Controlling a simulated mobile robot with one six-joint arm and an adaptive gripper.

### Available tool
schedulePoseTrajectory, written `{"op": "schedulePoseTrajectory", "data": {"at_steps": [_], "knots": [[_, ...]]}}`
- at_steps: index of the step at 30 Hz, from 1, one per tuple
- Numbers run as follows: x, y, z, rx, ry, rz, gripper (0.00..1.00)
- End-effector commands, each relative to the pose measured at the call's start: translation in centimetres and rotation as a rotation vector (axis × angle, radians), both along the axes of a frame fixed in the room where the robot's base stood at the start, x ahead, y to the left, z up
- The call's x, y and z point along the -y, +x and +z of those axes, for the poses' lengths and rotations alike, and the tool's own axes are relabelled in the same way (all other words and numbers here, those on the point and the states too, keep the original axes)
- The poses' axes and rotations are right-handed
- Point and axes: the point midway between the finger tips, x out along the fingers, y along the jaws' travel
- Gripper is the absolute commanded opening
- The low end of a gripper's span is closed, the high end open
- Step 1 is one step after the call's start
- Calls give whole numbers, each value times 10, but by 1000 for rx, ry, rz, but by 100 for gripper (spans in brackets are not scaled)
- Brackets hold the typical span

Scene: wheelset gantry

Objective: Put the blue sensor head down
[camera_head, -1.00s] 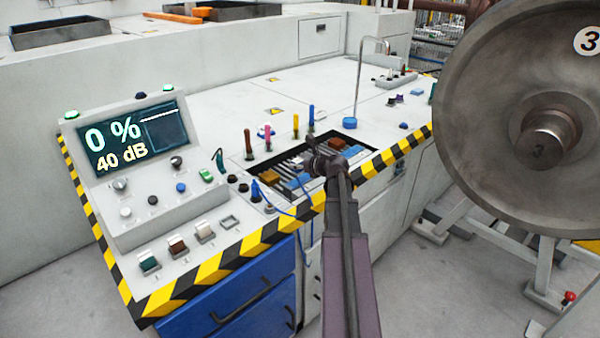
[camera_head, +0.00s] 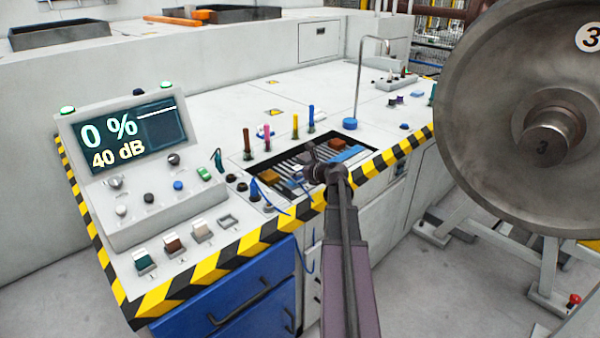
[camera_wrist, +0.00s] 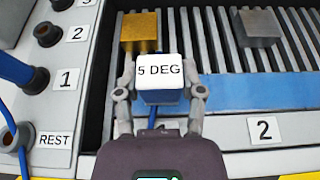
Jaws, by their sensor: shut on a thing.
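The blue sensor head (camera_wrist: 160,95) has a white top marked "5 DEG" and a blue cable leading back beneath my gripper. My gripper (camera_wrist: 160,92) is shut on it, one finger at each side, in the wrist view. In the head view my gripper (camera_head: 318,168) is over the slatted tray (camera_head: 285,158) in the bench; the sensor head cannot be made out there. Whether its underside touches the slats is hidden.
A brass block (camera_wrist: 140,32) and a grey block (camera_wrist: 257,27) lie on the slats. A blue strip (camera_wrist: 255,92) runs to the right of the sensor head. A holder marked REST (camera_wrist: 14,140) and numbered sockets are at the left. A large wheel (camera_head: 480,150) stands at the right.

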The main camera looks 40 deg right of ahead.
Motion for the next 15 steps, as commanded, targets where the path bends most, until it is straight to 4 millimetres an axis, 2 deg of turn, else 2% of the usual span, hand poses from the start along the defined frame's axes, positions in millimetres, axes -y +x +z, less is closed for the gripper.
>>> {"op": "schedulePoseTrajectory", "data": {"at_steps": [7,8,9,10,11,15], "knots": [[0,0,-4,0,0,0,0],[0,0,-3,0,0,0,60],[0,0,-3,0,0,0,71],[0,0,-3,0,0,0,80],[0,0,-3,0,0,0,85],[0,0,-3,0,0,0,85]]}}
